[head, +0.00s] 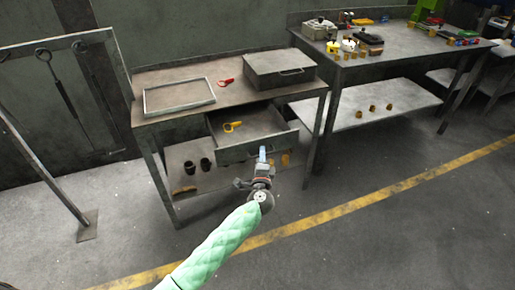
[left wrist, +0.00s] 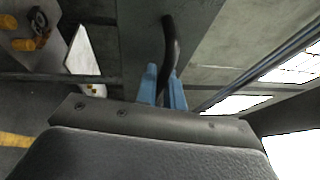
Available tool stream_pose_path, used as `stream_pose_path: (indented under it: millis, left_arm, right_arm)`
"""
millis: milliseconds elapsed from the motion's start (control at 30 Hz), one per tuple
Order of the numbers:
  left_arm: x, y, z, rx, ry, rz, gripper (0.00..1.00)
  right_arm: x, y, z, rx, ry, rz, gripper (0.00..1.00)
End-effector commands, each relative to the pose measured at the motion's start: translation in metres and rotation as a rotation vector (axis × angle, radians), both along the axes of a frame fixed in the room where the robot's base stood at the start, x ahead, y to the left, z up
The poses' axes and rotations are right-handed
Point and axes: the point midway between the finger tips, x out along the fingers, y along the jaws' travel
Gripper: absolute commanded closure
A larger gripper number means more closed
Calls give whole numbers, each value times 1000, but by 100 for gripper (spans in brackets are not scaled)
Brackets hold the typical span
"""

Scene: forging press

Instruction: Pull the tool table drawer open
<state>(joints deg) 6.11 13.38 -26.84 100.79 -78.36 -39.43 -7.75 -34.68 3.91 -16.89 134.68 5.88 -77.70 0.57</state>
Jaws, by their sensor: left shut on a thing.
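The tool table (head: 228,90) stands at the centre of the head view. Its drawer (head: 235,153) is pulled out toward me, and its inside shows with a yellow tool (head: 232,127) lying in it. My left gripper (head: 262,153) is at the drawer's front panel. In the left wrist view, the blue fingers of my left gripper (left wrist: 164,88) are shut on the dark curved drawer handle (left wrist: 171,45). The handle is hidden behind the gripper in the head view. My right gripper is in no view.
On the table top are a shallow tray (head: 179,107), a red tool (head: 227,82) and a grey case (head: 280,68). Dark cups (head: 205,164) stand on the lower shelf. A workbench (head: 400,45) with small parts stands to the right. The floor in front is clear.

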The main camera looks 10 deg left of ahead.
Motion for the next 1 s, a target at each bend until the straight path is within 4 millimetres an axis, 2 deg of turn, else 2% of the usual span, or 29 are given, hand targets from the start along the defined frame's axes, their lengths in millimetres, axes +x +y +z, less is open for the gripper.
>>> stream_pose_path:
  millis: [200, 600, 633, 667, 1000]
  left_arm:
    - [-12, -7, -1, 1, 1, 1, 100]
    - [-14, -8, -1, 1, 1, 1, 100]
    - [-13, -8, -1, 1, 1, 1, 86]
    - [-13, -8, -1, 1, 1, 1, 81]
    - [-16, -9, -2, 0, 1, 0, 81]
  right_arm:
    - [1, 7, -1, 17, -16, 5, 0]
    - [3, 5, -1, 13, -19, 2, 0]
    - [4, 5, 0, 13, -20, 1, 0]
    - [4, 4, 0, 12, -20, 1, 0]
    - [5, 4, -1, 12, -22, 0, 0]
